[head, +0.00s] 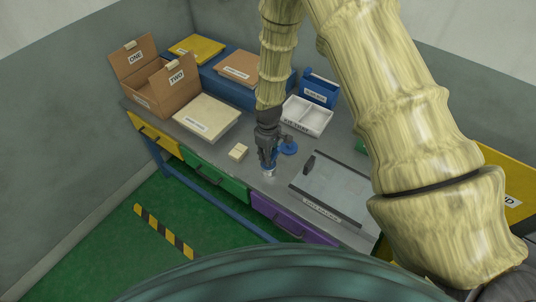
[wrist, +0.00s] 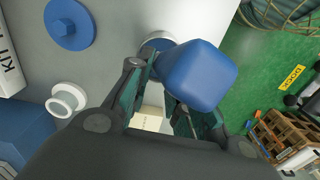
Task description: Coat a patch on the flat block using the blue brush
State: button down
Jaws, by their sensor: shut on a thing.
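My gripper (head: 267,155) points down over the front part of the grey bench. A small cream block (head: 238,152) lies on the bench just left of the gripper. The block also shows between the fingers in the wrist view (wrist: 147,118).
A blue round disc (head: 288,148) is close right of the gripper. A white two-part tray (head: 307,115), a blue bin (head: 320,90) and a grey lidded panel (head: 330,186) stand nearby. A cardboard box (head: 150,85) and a cream labelled slab (head: 207,118) occupy the left.

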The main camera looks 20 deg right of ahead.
jog(key=shift+r+p, duration=1.9)
jog(key=shift+r, duration=1.6)
jog(key=shift+f, duration=0.1)
jog(key=shift+s+a+f+m+b, duration=0.1)
jog(key=shift+s+f+m+b, duration=0.25)
jog(key=shift+b, duration=0.35)
jog(key=s+a+f+m+b, duration=0.1)
jog(key=s+f+m+b, duration=0.2)
jog(key=s+m+b, duration=0.3)
jog(key=b, duration=0.2)
jog(key=shift+s+a+f+b, duration=0.15)
jog(key=shift+f+b, duration=0.1)
jog(key=shift+b, duration=0.15)
jog(key=shift+m, duration=0.25)
